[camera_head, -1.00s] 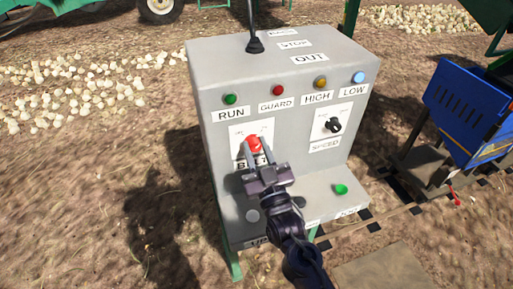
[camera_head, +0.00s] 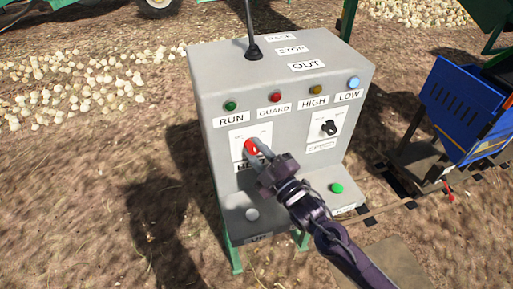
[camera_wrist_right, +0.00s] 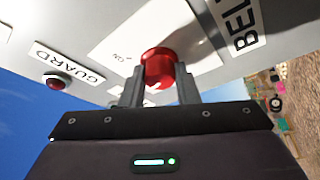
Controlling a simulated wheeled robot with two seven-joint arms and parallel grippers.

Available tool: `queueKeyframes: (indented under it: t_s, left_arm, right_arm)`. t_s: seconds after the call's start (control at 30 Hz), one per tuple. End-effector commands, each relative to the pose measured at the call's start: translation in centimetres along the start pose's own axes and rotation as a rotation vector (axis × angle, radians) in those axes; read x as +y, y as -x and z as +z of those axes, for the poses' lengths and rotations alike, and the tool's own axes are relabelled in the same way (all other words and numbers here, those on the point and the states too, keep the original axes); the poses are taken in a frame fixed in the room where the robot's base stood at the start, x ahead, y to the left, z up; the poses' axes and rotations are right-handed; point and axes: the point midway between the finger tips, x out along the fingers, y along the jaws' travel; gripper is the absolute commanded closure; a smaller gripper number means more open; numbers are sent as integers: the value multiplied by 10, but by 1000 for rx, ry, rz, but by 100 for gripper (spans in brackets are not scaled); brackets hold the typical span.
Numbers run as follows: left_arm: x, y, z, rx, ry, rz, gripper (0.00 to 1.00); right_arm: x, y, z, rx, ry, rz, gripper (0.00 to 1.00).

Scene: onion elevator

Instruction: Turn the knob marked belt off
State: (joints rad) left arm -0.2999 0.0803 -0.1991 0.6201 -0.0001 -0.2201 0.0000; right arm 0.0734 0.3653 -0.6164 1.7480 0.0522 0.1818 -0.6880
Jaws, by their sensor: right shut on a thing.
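The red belt knob (camera_head: 251,148) sits on a white plate on the front of the grey control box (camera_head: 290,190). Its label is mostly hidden behind my gripper in the head view. My right gripper (camera_head: 258,150) is at the knob, its two fingers on either side of it. In the right wrist view the red knob (camera_wrist_right: 158,68) shows between the fingertips (camera_wrist_right: 158,88), with a BELT label (camera_wrist_right: 240,25) beside it and "ON" printed on the plate. The gripper is shut on the knob and looks rolled relative to the panel. My left gripper is not in view.
A black speed knob (camera_head: 329,128) is to the right on the same panel. Several indicator lamps run above, including a red guard lamp (camera_head: 275,97). A green button (camera_head: 336,188) sits on the lower ledge. A lever (camera_head: 253,50) stands on top. A blue crate (camera_head: 455,110) is at right.

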Motion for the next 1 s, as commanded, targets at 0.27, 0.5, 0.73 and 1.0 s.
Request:
queueKeyframes:
  t_s: [0.27,0.5,0.73,1.0]
  left_arm:
    - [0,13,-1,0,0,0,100]
    - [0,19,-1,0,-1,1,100]
    - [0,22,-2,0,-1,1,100]
    - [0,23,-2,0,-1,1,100]
  right_arm:
    - [3,0,0,0,237,-98,95]
    - [3,0,-1,1,398,-165,95]
    - [2,0,-1,0,494,-206,95]
    - [1,0,0,0,539,-225,95]
